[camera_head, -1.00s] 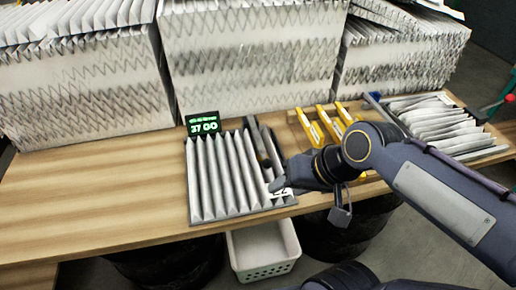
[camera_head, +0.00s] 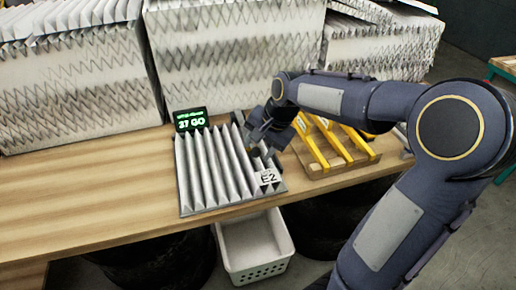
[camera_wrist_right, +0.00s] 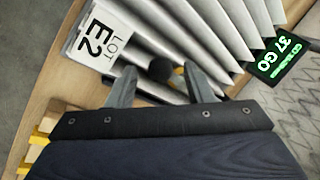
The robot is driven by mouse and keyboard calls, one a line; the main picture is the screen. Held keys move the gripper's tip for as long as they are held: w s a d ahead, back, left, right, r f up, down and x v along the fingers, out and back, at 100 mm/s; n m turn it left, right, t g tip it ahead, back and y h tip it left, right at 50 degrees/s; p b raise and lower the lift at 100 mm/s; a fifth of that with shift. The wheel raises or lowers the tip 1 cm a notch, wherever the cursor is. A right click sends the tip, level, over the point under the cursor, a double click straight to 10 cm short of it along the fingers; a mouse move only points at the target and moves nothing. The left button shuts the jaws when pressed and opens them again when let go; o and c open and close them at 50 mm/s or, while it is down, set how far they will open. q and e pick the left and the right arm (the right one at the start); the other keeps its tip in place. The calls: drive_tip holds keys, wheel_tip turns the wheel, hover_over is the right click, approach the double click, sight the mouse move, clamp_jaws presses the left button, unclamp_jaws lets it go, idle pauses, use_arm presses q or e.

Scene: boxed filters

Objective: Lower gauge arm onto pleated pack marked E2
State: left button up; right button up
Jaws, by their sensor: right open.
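The grey pleated pack (camera_head: 205,172) lies near the front of the wooden bench. Its white label reads E2 (camera_head: 267,178), and LOT E2 (camera_wrist_right: 97,38) in the right wrist view. A small gauge display (camera_head: 190,119) behind the pack glows green and reads 37 GO. My right gripper (camera_head: 256,142) is over the pack's right side, behind the label. In the wrist view its fingers (camera_wrist_right: 160,88) are apart, with a dark round knob (camera_wrist_right: 160,69) between their tips. Contact cannot be told. The gauge arm is mostly hidden by my gripper. My left gripper is out of view.
A wooden rack with yellow pieces (camera_head: 333,145) stands close right of the pack, under my right arm. Tall stacks of filters (camera_head: 235,70) line the back of the bench. A white basket (camera_head: 255,245) is below the front edge. The bench left of the pack is clear.

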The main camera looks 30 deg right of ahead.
drive_tip(key=shift+w+f, duration=0.15)
drive_tip(key=shift+f, duration=0.25)
clamp_jaws()
drive_tip(key=shift+g, duration=0.7)
drive_tip(key=r+p, duration=0.1)
drive_tip(key=p, duration=0.1)
drive_tip(key=r+p, duration=0.1)
drive_tip(key=p, duration=0.1)
drive_tip(key=r+p, duration=0.2)
drive_tip(key=shift+w, duration=0.35)
drive_tip(key=r+p, duration=0.1)
drive_tip(key=w+r+p, duration=0.1)
drive_tip(key=r, duration=0.1)
drive_tip(key=shift+w+d+r+p, duration=0.1)
drive_tip(key=shift+d+r+p, duration=0.1)
drive_tip(key=shift+r+p, duration=0.15)
drive_tip(key=shift+w+d, duration=0.1)
drive_tip(key=shift+w, duration=0.1)
